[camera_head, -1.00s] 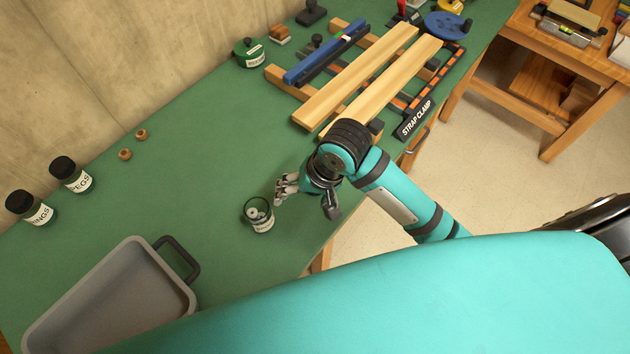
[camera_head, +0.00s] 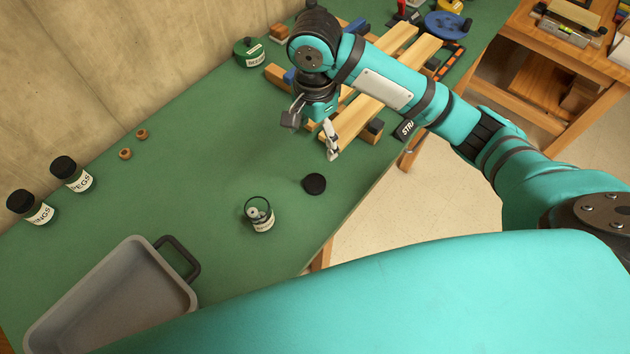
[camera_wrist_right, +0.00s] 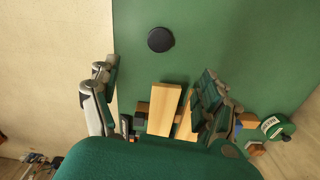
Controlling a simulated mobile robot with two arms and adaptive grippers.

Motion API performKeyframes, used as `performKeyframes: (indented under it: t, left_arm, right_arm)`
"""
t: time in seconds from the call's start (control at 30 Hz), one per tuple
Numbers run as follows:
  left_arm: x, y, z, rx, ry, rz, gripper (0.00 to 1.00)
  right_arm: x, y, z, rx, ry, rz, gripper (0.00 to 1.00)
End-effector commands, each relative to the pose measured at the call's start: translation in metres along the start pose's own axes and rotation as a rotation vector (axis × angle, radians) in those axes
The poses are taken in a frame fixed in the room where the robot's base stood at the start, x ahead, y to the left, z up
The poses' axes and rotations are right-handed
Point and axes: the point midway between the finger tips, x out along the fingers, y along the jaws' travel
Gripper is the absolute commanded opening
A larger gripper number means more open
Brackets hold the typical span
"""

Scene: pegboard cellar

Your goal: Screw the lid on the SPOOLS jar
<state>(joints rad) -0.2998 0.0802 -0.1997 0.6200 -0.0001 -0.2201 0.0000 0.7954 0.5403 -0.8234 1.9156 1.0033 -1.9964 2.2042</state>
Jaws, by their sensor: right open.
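The open glass jar (camera_head: 259,216) stands upright on the green bench in the head view, with small things inside; its label is too small to read. A black round lid (camera_head: 314,184) lies flat on the bench to the right of the jar. The lid also shows in the right wrist view (camera_wrist_right: 160,40), beyond the fingertips. My right gripper (camera_head: 311,132) is open and empty, above the bench on the far side of the lid, near the wooden bars. In the right wrist view its fingers (camera_wrist_right: 152,95) are spread wide. My left gripper is out of view.
Two lidded jars (camera_head: 72,174) (camera_head: 31,207) stand by the wall at left, near two small wooden pieces (camera_head: 125,153). A grey tray (camera_head: 188,296) with a dark handle sits at front left. Clamped wooden bars (camera_head: 352,119) lie beyond the gripper. The bench around the jar is clear.

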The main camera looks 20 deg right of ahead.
Motion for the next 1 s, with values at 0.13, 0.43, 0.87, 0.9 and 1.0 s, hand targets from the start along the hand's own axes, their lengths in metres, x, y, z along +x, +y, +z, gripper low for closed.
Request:
performKeyframes:
  t: [0.13,0.43,0.87,0.9,1.0]
  left_arm:
    - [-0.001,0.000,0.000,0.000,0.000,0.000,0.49]
    - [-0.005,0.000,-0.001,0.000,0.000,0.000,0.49]
    - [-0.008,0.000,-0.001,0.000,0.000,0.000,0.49]
    - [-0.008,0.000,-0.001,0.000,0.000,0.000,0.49]
    - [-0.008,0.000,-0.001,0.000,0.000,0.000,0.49]
  right_arm:
    - [0.009,0.001,0.000,-0.001,-0.001,0.003,0.79]
    - [0.070,0.001,0.000,-0.001,0.000,0.004,0.79]
    - [0.123,0.000,0.001,-0.003,-0.001,-0.001,0.79]
    - [0.123,0.000,0.001,-0.003,-0.001,-0.001,0.79]
    - [0.123,0.000,0.001,-0.003,-0.001,-0.001,0.79]
